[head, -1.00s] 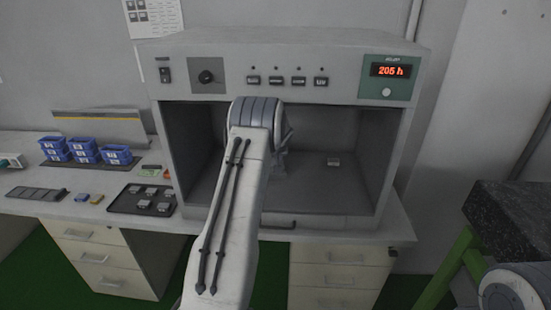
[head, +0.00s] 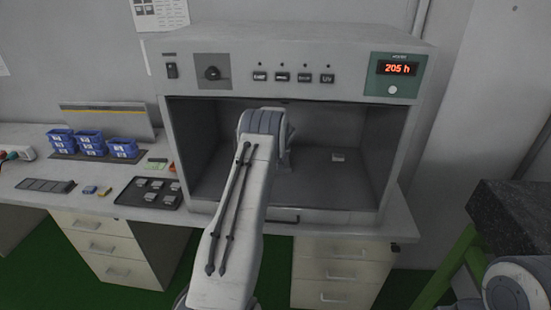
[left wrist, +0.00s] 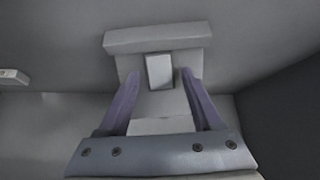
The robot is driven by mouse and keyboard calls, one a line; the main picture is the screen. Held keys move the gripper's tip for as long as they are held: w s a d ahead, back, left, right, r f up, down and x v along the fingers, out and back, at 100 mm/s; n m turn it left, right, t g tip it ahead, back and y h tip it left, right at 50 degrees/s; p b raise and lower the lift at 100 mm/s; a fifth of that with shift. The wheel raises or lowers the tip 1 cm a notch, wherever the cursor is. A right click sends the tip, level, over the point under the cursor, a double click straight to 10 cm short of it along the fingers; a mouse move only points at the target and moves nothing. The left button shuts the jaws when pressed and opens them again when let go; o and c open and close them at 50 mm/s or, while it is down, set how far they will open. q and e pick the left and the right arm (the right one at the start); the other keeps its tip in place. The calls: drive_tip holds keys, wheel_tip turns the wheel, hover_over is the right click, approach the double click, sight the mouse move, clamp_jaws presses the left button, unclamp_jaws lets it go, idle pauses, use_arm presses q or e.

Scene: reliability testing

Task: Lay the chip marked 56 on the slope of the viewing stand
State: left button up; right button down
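My left arm reaches into the open chamber of the grey cabinet, hiding its gripper in the head view. In the left wrist view my left gripper (left wrist: 160,78) is open, its two purple fingers apart. A small pale chip (left wrist: 159,70) lies between the fingertips on a grey stand (left wrist: 120,43) with a bar across its top. A gap shows on each side of the chip; its number is not readable. Another chip (head: 338,157) lies on the chamber floor, right of my arm. My right gripper is out of view.
The chamber walls (head: 390,140) and top panel enclose my left arm closely. On the bench left of it stand a dark tray (head: 122,198) with several chips, blue bins (head: 91,146) and a flat grey strip (head: 45,185). A dark stone slab (head: 510,215) is at right.

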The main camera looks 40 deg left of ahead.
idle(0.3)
use_arm(q)
drive_tip(key=b+v, duration=0.2)
drive_tip(key=v, duration=0.8)
drive_tip(key=shift+s+d+r+b, duration=0.1)
drive_tip(key=shift+r+b, duration=0.1)
drive_tip(key=shift+b, duration=0.15)
